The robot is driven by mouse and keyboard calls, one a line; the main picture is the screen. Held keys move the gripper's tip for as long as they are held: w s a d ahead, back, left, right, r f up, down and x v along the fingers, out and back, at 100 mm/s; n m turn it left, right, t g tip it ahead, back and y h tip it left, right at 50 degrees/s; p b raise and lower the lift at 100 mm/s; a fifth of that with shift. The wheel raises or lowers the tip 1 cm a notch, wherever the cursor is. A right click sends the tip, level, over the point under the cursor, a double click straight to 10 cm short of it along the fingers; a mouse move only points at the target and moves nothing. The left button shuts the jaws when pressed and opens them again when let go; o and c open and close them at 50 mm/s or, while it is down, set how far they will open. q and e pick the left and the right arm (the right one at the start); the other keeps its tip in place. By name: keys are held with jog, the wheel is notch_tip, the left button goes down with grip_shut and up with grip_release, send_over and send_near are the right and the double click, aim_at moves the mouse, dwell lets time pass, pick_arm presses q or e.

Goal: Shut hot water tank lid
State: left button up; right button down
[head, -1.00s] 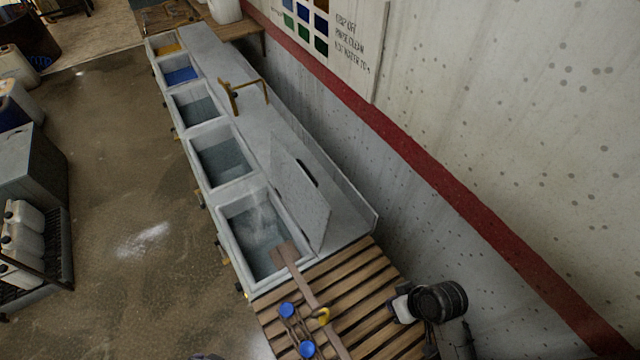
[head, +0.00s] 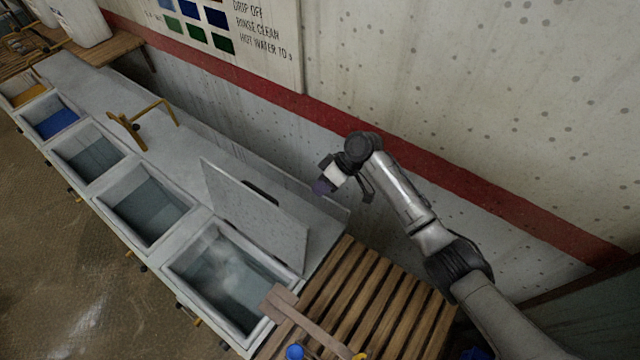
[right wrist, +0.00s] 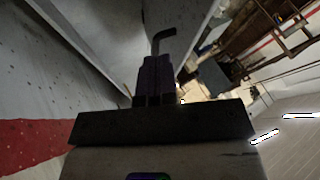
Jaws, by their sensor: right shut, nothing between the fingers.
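The hot water tank (head: 168,268) is the nearest basin of the row, with water inside and its top uncovered. Its grey lid (head: 250,215) stands raised, tilted up along the basin's wall side, with a dark handle (head: 260,194) on its upper edge. My right gripper (head: 323,187) is shut and empty, behind the lid on the wall side and apart from it in the head view. In the right wrist view the shut fingers (right wrist: 155,75) point toward a dark bent bar (right wrist: 164,37); I cannot tell whether they touch. My left gripper is not in view.
A wooden paddle (head: 305,325) lies across the near tank's rim and a slatted wooden rack (head: 370,300). A brass tap (head: 130,128) stands farther along the counter. The wall with a red stripe (head: 470,180) runs close behind my right arm.

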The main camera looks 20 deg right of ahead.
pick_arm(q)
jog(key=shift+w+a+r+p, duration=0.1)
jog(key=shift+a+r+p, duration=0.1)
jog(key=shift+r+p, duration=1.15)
pick_arm(e)
jog(key=s+a+f, duration=0.2)
jog(key=a+f, duration=0.2)
jog(key=a, duration=0.3)
jog(key=shift+a+f, duration=0.15)
jog(key=shift+a, duration=0.05)
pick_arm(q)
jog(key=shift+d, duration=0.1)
